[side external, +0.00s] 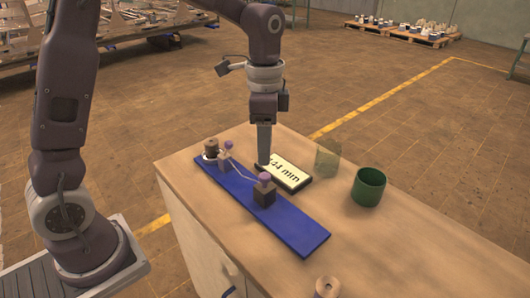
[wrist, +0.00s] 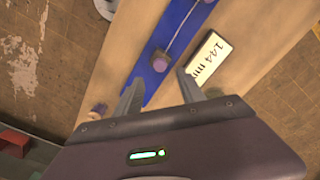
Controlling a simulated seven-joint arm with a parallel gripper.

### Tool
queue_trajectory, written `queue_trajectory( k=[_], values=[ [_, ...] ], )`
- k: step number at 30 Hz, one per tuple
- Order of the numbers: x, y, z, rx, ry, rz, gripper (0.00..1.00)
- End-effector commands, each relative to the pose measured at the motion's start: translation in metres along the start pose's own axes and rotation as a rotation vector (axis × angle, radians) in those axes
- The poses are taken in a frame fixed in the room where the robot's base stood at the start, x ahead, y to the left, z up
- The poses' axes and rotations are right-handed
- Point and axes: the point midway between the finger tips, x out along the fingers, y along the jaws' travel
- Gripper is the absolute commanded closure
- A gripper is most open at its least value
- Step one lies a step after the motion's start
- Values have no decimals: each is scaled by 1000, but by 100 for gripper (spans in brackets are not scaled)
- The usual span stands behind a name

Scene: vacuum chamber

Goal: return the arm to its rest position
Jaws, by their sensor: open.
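My gripper (side external: 265,158) points down above the wooden workbench (side external: 370,255), close to the black-framed display (side external: 285,172) and the dark block with a purple knob. In the wrist view its two fingers are spread apart with nothing between them, so my gripper (wrist: 158,92) is open and empty. The rest of my arm reaches in from the upper left of the side view.
A blue board (side external: 292,229) carries the dark block (side external: 264,194), a smaller wooden block (side external: 225,161) and a thin rod. The display (wrist: 207,60) reads "144 mm". A green cup (side external: 368,187), a translucent green piece (side external: 328,158) and a wooden spool (side external: 327,287) stand nearby.

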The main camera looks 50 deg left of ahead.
Motion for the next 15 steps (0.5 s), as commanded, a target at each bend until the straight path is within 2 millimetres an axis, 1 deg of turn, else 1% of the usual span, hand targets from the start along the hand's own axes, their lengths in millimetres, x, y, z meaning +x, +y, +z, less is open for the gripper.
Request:
queue_trajectory(
  k=[5, 7, 8, 9, 11, 12, 15],
  values=[
    [-2, 1, 1, -5, 2, -3, 54],
    [-14, 8, 8, -39, 20, -24, 54],
    [-24, 13, 14, -69, 35, -39, 54],
    [-39, 24, 25, -123, 63, -66, 54],
    [-62, 45, 47, -228, 116, -108, 54],
    [-73, 61, 64, -304, 158, -133, 54],
    [-88, 98, 103, -485, 268, -176, 54]
  ],
)
